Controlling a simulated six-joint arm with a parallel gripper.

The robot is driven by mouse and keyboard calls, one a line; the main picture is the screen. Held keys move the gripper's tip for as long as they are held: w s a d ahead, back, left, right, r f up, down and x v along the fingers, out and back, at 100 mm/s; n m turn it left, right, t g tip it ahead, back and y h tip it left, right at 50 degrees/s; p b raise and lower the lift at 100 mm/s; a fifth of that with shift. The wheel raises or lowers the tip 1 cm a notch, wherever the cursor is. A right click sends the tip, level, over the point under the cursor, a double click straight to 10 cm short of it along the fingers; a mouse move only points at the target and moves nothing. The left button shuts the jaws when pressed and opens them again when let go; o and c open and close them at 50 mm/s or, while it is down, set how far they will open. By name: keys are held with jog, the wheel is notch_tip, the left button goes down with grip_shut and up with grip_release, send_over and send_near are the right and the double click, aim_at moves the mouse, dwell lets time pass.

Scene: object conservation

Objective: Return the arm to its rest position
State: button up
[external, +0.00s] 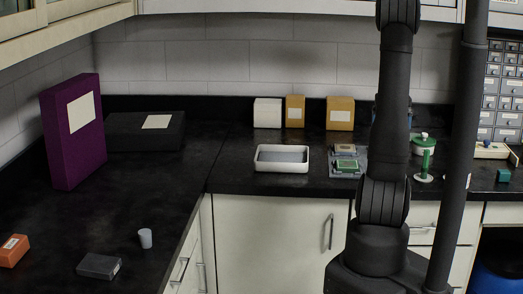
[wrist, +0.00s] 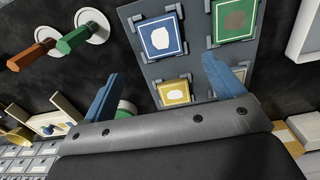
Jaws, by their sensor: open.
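My gripper (wrist: 160,85) shows in the wrist view as two blue fingers spread wide apart, with nothing between them. It is over a grey holder (wrist: 195,60) bearing square pieces: a blue one (wrist: 160,37), a green one (wrist: 235,19), a yellow one (wrist: 174,92) and one partly hidden by the right finger. In the external view, my arm stands upright at the right of centre. The gripper is mostly hidden behind it there. The holder (external: 335,168) is on the black counter, just left of the arm.
A white tray (external: 261,166) sits left of the holder. Boxes (external: 340,113) line the back wall. A green-handled piece (external: 425,163) stands right of the arm. A purple box (external: 75,145), an orange block (external: 12,250) and a grey cup (external: 145,238) are on the left counter.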

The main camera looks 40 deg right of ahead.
notch_tip(320, 180, down, 11)
jog(key=shift+f, duration=0.1)
jog(key=shift+r, duration=0.5)
jog(key=shift+f, duration=0.1)
